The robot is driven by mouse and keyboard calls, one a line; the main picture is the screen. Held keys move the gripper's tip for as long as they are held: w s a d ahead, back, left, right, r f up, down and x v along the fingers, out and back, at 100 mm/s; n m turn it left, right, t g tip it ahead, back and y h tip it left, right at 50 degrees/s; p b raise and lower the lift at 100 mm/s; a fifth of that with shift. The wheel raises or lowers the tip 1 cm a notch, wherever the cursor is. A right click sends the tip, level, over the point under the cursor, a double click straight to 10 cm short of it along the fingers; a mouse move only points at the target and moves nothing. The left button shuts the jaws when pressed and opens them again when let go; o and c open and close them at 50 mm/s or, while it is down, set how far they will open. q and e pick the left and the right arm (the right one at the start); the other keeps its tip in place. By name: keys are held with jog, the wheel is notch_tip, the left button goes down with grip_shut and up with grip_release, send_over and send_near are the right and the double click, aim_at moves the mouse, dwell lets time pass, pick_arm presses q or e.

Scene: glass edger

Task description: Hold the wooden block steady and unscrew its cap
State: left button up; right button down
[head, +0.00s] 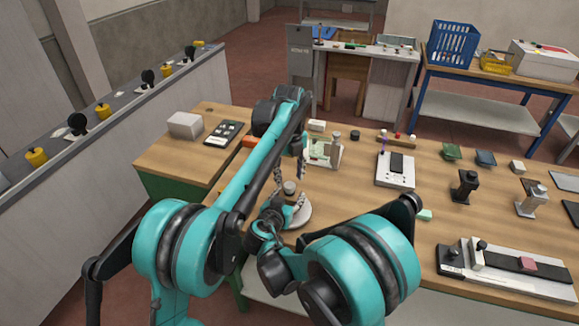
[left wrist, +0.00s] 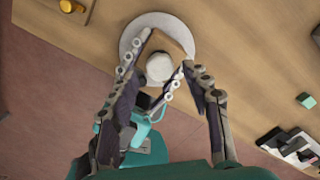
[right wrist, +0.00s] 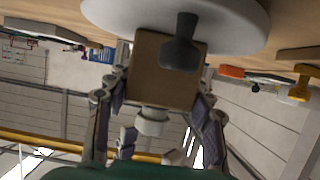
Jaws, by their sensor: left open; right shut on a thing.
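The wooden block (right wrist: 150,70) stands on a round pale disc (right wrist: 110,14); it also shows from above in the left wrist view (left wrist: 182,48). Its round whitish cap (left wrist: 159,67) is on the block's top and shows in the right wrist view (right wrist: 152,124), where the picture is upside down. My right gripper (right wrist: 160,85) is shut on the block, one finger on each side. My left gripper (left wrist: 168,85) is open above the block, its fingers apart on either side of the cap. In the head view the block is small and partly hidden by my arms.
A dark knobbed post (right wrist: 182,45) stands in front of the block. On the bench are a clear-sided device (head: 325,150), a white box with a dark top (head: 396,170) and a long fixture (head: 505,268). A small green block (head: 424,215) lies right of the disc.

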aim_at(289, 184)
pick_arm(q)
jog(key=shift+f, duration=1.85)
